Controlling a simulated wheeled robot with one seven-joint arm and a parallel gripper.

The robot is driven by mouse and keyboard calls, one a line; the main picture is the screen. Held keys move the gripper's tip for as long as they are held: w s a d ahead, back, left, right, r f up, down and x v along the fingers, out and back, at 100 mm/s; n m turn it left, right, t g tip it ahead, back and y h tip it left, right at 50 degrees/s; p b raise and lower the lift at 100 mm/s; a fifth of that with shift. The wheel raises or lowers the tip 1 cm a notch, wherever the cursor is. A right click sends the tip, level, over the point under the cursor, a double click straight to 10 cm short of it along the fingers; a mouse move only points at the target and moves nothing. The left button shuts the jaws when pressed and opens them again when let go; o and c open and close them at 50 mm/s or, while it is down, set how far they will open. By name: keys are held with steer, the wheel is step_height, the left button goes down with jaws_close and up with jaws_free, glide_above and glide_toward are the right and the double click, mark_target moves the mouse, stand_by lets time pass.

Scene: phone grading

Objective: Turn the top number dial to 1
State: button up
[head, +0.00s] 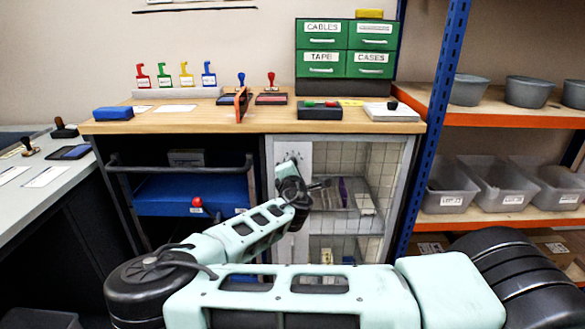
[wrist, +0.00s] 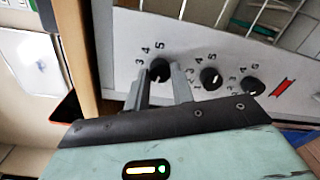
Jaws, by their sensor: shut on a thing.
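The top number dial (wrist: 159,69) is a black round knob on the light grey panel (wrist: 215,40), the one nearest the wooden worktop in the wrist view. The numbers 3, 4 and 5 show beside it; its other numbers are hidden. I cannot tell where its pointer stands. My gripper (wrist: 161,80) is shut on this dial, one finger on each side. Two more black dials, the middle one (wrist: 211,78) and the bottom one (wrist: 253,87), sit in line to the right, with white pointer marks.
A red mark (wrist: 283,88) is on the panel past the bottom dial. The wire-mesh glazed cabinet (head: 385,160) stands right beside the panel. A wooden worktop (head: 190,123) with stamps and pads overhangs it. A blue drawer unit (head: 165,195) is at the left.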

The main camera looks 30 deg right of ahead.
steer(key=shift+n, duration=0.3)
steer(key=o, duration=1)
steer(key=v, duration=1.7)
steer(key=shift+s, duration=0.2)
steer(key=shift+a+f, duration=0.1)
